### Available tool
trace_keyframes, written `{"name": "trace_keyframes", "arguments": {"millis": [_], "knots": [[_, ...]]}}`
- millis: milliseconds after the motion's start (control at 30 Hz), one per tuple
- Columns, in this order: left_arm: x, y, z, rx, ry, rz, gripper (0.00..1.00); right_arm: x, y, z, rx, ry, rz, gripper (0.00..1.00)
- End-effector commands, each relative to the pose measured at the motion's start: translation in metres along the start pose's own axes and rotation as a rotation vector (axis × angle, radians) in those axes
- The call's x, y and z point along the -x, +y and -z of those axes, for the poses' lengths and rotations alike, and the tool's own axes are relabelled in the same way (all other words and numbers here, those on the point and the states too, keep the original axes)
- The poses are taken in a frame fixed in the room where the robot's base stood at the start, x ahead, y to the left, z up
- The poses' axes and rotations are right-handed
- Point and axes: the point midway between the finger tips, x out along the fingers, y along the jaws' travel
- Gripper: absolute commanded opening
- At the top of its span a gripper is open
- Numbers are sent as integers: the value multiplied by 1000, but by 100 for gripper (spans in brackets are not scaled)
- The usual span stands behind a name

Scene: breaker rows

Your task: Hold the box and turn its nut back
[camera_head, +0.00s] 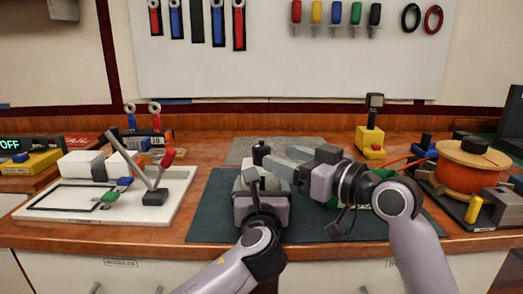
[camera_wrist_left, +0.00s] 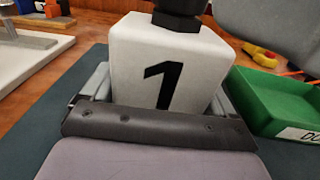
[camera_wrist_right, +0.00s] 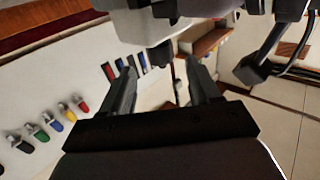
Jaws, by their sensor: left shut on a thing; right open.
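The white box (camera_wrist_left: 168,62) with a black number 1 sits between the fingers of my left gripper (camera_wrist_left: 155,115), which is shut on it. In the head view my left gripper (camera_head: 262,196) holds it over the dark mat. The black nut (camera_wrist_left: 180,10) is on top of the box, and its top shows in the head view (camera_head: 261,151). My right gripper (camera_head: 284,162) comes from the right with its fingers open, close beside the nut. Whether they touch the nut cannot be told. The right wrist view shows the two open fingers (camera_wrist_right: 163,88).
A dark mat (camera_head: 208,214) lies under the work. A green bin (camera_wrist_left: 280,100) stands right of the box. A white board (camera_head: 42,208) with levers is at left. An orange spool (camera_head: 465,172) and a yellow block (camera_head: 369,140) are at right. Tools hang on the back wall.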

Motion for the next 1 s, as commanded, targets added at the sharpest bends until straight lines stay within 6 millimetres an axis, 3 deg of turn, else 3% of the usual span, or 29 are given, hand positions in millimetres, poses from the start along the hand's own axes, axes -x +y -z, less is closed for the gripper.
{"name": "trace_keyframes", "arguments": {"millis": [200, 400, 900, 1000], "knots": [[0, 0, -2, 1, -5, 1, 30, -36, -1, 1, 0, 1, 1, 62], [0, 0, -2, 1, -5, 1, 30, -57, 0, 1, 1, 2, 1, 62], [0, 0, -2, 1, -5, 1, 30, -68, 0, 0, 2, 1, 0, 62], [0, 0, -2, 1, -5, 1, 30, -68, 0, 0, 2, 1, 0, 29]]}}
